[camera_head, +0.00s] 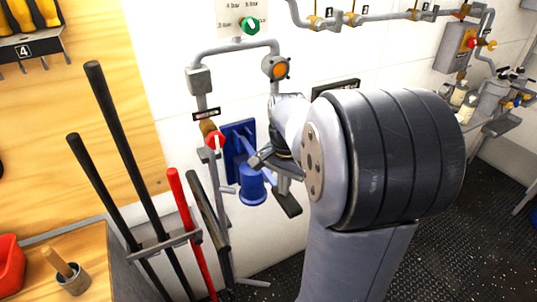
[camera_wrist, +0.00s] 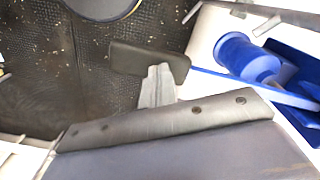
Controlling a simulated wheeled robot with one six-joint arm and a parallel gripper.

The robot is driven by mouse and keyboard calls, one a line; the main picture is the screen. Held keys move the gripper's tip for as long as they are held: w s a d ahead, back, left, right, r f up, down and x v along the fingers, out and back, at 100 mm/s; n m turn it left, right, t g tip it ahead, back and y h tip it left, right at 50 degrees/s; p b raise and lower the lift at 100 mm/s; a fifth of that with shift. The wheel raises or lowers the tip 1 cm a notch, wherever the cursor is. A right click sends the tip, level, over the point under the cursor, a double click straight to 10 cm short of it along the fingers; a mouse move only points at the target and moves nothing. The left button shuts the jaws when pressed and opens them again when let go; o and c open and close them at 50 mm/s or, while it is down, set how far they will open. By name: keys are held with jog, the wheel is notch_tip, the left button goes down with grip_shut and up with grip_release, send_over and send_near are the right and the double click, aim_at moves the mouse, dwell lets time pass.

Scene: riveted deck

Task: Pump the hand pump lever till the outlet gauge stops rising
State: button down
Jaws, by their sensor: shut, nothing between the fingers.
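The hand pump is a blue unit on the white wall, with a blue back plate (camera_head: 233,140) and a blue cylinder (camera_head: 252,186). The cylinder also shows at the right of the wrist view (camera_wrist: 247,60). A blue bar (camera_wrist: 296,99) runs beside it; I cannot tell whether this is the lever. My gripper (camera_head: 264,159) is shut and empty, in front of the pump's right side; contact cannot be told. A dark block (camera_head: 287,204) hangs below it and shows in the wrist view (camera_wrist: 150,60). No readable gauge face shows; my arm hides part of the wall.
Long black bars and a red bar (camera_head: 190,225) stand in a rack left. Dark deck floor lies below.

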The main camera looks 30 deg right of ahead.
notch_tip(320, 180, up, 8)
jog(key=p, duration=0.6)
jog(key=shift+f, duration=0.2)
dwell(1.8)
notch_tip(320, 180, down, 12)
jog(key=b, duration=0.8)
jog(key=shift+f, duration=0.1)
notch_tip(320, 180, up, 12)
jog(key=p, duration=1)
jog(key=shift+w, duration=0.1)
dwell(1.1)
